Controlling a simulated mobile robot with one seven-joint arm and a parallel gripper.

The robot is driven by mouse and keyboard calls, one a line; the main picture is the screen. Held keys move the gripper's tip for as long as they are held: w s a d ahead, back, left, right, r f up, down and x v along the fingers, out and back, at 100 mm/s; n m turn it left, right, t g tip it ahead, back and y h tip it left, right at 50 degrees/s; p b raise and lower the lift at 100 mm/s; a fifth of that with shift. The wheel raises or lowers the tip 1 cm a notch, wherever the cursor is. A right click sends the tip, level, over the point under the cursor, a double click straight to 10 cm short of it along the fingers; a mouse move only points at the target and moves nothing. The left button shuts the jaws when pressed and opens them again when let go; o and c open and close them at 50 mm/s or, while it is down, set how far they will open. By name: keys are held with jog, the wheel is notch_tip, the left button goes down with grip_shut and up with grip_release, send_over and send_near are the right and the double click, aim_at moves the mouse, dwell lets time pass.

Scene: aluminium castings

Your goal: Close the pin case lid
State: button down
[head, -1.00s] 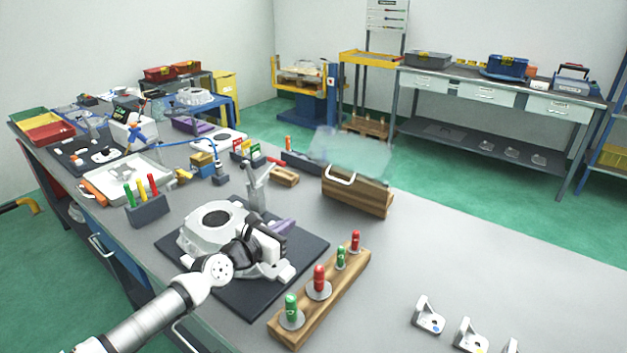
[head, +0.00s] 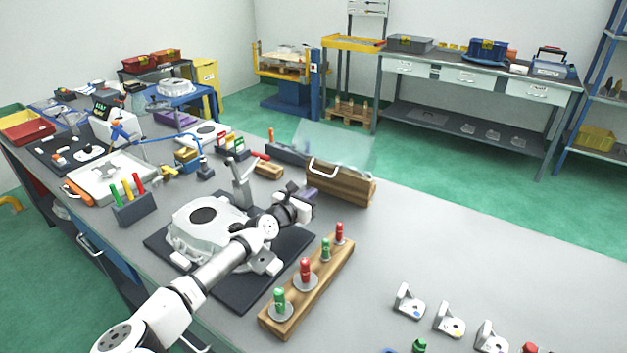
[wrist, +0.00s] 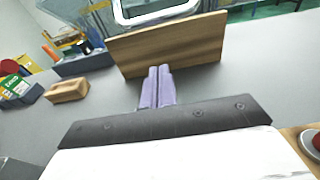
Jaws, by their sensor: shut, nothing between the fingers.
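The pin case (head: 342,187) is a wooden box near the back edge of the bench. Its clear lid (head: 336,142) stands raised and tilted, with a pale handle (head: 325,169) along its lower edge. In the wrist view the case's wooden front (wrist: 170,45) spans the top middle, and the handle (wrist: 155,14) shows above it. My gripper (wrist: 158,72) has its purple fingers together and empty, pointing at the wooden front. In the head view my gripper (head: 309,193) is just left of and in front of the case. Whether the fingertips touch it is unclear. The case's inside is hidden.
A white casting (head: 205,225) on a dark mat lies under my arm. A wooden rack (head: 310,290) with red and green plugs stands in front. A small wooden block (head: 268,171) is left of the case. The bench right of the case is clear.

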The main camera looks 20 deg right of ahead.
jog(key=shift+w+d+r, duration=0.2)
jog(key=shift+w+d, duration=0.7)
jog(key=shift+d, duration=0.25)
jog(key=r+p, duration=0.3)
jog(key=shift+s+a+r, duration=0.1)
jog(key=shift+s+a, duration=0.2)
jog(key=shift+a, duration=0.1)
jog(key=shift+w+b, duration=0.1)
jog(key=shift+b, duration=0.65)
jog(key=shift+r+b, duration=0.25)
jog(key=shift+b, duration=0.35)
